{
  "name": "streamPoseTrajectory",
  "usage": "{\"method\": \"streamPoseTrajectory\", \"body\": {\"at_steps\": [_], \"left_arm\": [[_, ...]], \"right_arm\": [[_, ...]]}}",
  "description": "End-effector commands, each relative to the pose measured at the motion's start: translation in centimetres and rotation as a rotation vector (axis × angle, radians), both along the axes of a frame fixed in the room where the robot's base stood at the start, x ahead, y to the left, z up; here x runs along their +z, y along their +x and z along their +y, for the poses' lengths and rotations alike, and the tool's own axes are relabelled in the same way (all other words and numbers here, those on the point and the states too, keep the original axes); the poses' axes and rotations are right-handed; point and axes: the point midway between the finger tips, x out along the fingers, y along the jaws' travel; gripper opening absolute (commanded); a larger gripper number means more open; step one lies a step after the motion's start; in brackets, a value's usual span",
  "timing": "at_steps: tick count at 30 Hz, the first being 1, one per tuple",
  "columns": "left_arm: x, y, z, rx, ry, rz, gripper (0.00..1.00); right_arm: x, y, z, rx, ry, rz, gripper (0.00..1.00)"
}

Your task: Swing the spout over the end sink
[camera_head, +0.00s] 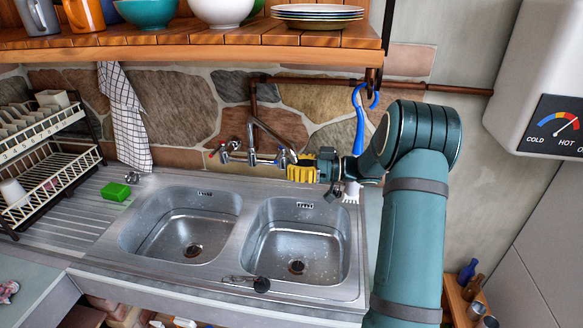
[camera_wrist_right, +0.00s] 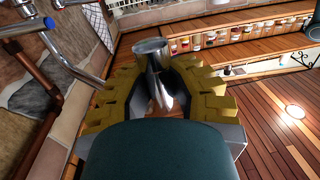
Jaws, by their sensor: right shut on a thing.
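The metal spout (camera_head: 273,137) rises from the wall tap with red and blue handles and slants down to the right. It stands behind the two steel basins, and its free end is near the back edge of the right basin (camera_head: 324,267). The left basin (camera_head: 157,240) is beside it. My right gripper (camera_head: 296,169), with yellow fingers, is shut on the spout's end. In the right wrist view the grey spout end (camera_wrist_right: 150,47) sits between the yellow fingers (camera_wrist_right: 158,85). My left gripper is not in view.
A green sponge (camera_head: 116,192) lies left of the left basin, and a dish rack (camera_head: 45,165) stands at the far left. A blue brush (camera_head: 359,120) hangs from the shelf (camera_head: 200,40) close to my right arm. Both basins look empty.

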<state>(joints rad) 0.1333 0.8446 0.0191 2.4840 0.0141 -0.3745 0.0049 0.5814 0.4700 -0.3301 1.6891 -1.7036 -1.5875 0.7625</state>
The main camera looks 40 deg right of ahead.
Motion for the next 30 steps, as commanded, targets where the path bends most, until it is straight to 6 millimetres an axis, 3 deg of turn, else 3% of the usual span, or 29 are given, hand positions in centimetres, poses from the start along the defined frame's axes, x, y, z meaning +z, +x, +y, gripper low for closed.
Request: {"method": "streamPoseTrajectory", "body": {"at_steps": [3,4,6,7,19,30], "left_arm": [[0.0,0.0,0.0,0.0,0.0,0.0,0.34],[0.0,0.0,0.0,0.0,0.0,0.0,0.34],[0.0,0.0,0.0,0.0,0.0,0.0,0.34],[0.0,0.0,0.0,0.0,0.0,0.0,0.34],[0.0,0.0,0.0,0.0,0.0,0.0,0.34],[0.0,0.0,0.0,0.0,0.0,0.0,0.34]], "right_arm": [[-0.1,-0.2,-0.1,0.001,0.001,0.004,0.0],[-0.1,-0.2,-0.1,0.001,0.0,0.004,0.19],[-0.1,-0.2,-0.1,0.001,0.0,0.004,0.44],[-0.1,-0.2,-0.1,0.0,-0.001,0.004,0.51],[-0.1,-0.5,-0.5,-0.002,-0.001,0.002,0.51],[-0.1,-5.2,-5.5,-0.005,-0.003,0.004,0.51]]}}
